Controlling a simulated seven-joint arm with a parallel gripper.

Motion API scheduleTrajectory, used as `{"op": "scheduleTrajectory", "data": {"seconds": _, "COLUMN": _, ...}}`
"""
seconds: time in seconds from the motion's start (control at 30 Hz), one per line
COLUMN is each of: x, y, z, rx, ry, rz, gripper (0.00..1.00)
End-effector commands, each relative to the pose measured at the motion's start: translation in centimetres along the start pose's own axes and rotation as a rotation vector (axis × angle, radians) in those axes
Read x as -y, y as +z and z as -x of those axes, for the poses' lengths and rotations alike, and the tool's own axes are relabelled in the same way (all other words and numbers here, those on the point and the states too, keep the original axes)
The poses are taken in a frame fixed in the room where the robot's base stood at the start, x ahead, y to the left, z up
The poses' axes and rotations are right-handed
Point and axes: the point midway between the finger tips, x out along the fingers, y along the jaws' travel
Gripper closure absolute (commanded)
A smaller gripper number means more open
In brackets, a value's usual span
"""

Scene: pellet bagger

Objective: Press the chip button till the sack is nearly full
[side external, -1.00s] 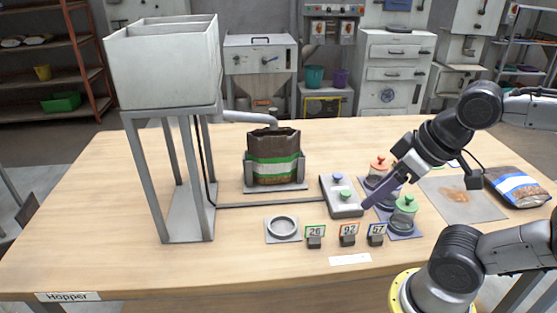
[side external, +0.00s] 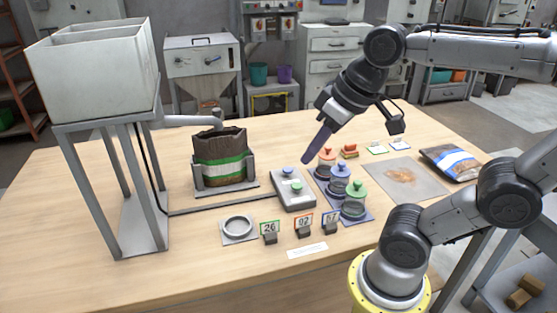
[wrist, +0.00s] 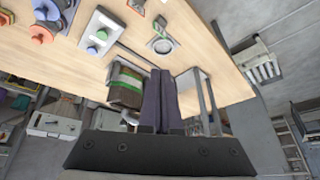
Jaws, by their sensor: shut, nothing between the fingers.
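A grey button box (side external: 293,195) lies on the table with a blue button (side external: 288,172) and a green button (side external: 297,187) on top. Both buttons also show in the wrist view, upper left (wrist: 100,32). A brown sack (side external: 221,172) with a green and white band stands upright and open-topped in a metal holder under the spout (side external: 195,119). Its fill level cannot be made out. My gripper (side external: 307,159) is shut and empty, its purple fingers raised behind and right of the box, apart from both buttons. The shut fingers also show in the wrist view (wrist: 160,74).
A white two-part hopper (side external: 95,70) stands on a metal frame at left. Lidded jars (side external: 340,185) stand close right of the box. Number cards (side external: 303,221) and a ring plate (side external: 238,227) are in front. A blue-banded bag (side external: 452,162) lies at right.

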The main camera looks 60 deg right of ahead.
Motion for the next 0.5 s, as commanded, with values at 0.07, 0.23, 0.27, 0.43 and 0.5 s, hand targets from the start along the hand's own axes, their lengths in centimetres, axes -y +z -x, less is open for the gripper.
{"op": "scheduleTrajectory", "data": {"seconds": 0.07, "x": -0.8, "y": -2.8, "z": 0.0, "rx": 0.036, "ry": 0.018, "rz": -0.064, "gripper": 1.0}}
{"op": "scheduleTrajectory", "data": {"seconds": 0.23, "x": -3.5, "y": -7.8, "z": -0.9, "rx": 0.11, "ry": 0.052, "rz": -0.2, "gripper": 1.0}}
{"op": "scheduleTrajectory", "data": {"seconds": 0.27, "x": -4.1, "y": -8.6, "z": -1.2, "rx": 0.123, "ry": 0.057, "rz": -0.224, "gripper": 1.0}}
{"op": "scheduleTrajectory", "data": {"seconds": 0.43, "x": -8.4, "y": -12.3, "z": -3.7, "rx": 0.2, "ry": 0.088, "rz": -0.36, "gripper": 1.0}}
{"op": "scheduleTrajectory", "data": {"seconds": 0.5, "x": -10.6, "y": -13.5, "z": -5.0, "rx": 0.23, "ry": 0.099, "rz": -0.417, "gripper": 1.0}}
